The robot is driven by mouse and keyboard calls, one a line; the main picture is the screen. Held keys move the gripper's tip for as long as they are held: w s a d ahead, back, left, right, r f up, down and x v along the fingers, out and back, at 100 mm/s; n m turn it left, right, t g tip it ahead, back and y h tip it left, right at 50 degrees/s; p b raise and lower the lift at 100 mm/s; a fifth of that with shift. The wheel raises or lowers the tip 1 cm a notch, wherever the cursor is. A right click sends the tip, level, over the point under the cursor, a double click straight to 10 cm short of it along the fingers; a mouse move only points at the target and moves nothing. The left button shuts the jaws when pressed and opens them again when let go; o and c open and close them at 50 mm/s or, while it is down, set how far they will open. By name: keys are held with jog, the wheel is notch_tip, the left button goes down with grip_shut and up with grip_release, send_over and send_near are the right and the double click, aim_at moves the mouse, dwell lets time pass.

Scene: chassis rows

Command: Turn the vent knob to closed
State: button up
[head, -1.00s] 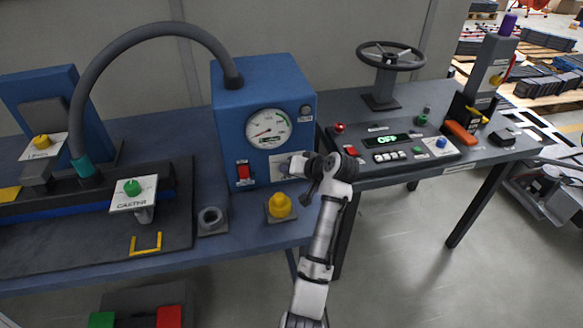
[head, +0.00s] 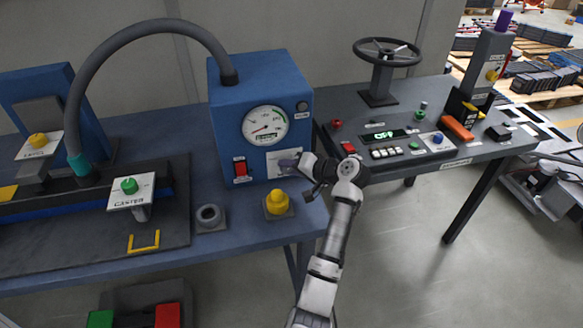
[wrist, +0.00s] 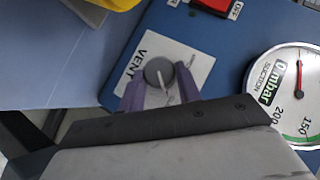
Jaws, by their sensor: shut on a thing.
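The vent knob (wrist: 158,73) is a round grey knob with a pale pointer line, on a white plate marked VENT (wrist: 180,50) on the front of the blue box (head: 240,92). My gripper (wrist: 161,88) has its two purple fingers on either side of the knob and is shut on it. In the head view my gripper (head: 287,165) reaches the plate from the right, and my wrist hides part of the plate and most of the knob.
A suction gauge (head: 265,126) sits above the plate, and a red switch (head: 240,168) to its left. A yellow knob (head: 277,204) stands on the table just below my gripper. A control panel (head: 400,150) lies to the right.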

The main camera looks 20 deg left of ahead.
jog(key=o, duration=1)
jog(key=shift+c, duration=0.2)
jog(key=shift+d, duration=0.1)
jog(key=b+v, duration=0.3)
jog(key=v, duration=1)
jog(key=shift+d+r, duration=0.2)
jog(key=shift+d, duration=0.1)
jog(key=shift+s, duration=0.1)
